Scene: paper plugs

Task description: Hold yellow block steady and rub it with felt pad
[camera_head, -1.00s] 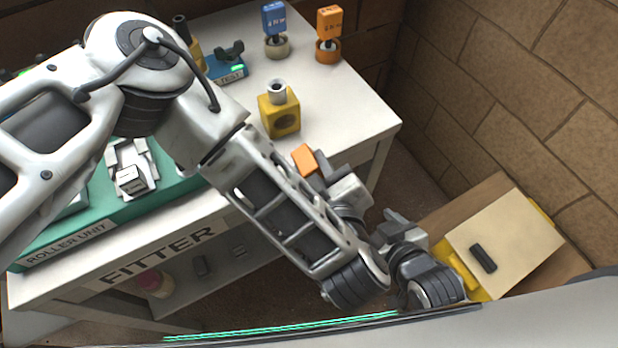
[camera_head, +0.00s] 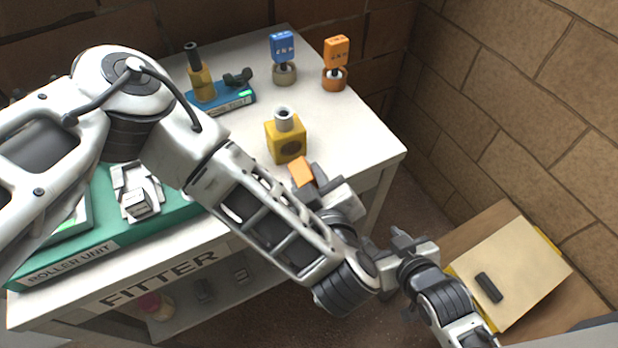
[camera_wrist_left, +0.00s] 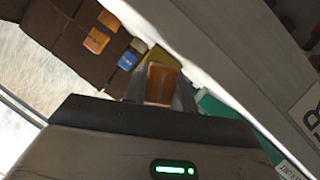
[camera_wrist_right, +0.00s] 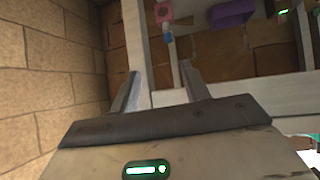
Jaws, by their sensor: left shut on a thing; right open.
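The yellow block (camera_head: 287,142) stands on the white table with a round dark recess in its front and a grey cylinder on top. My left gripper (camera_head: 312,181) is shut on an orange block (camera_head: 301,171), just in front of and below the yellow block in the head view. The orange block also shows between the fingers in the left wrist view (camera_wrist_left: 160,84). I cannot tell whether it is the felt pad. My right gripper (camera_head: 400,240) is open and empty, off the table's right side; the right wrist view shows its spread fingers (camera_wrist_right: 162,88).
A blue-tagged piece (camera_head: 284,60) and an orange-tagged piece (camera_head: 335,65) stand at the table's back. A blue tray (camera_head: 235,97) and a green roller unit (camera_head: 105,225) are left. A beige board (camera_head: 525,270) with a dark bar (camera_head: 489,287) lies lower right.

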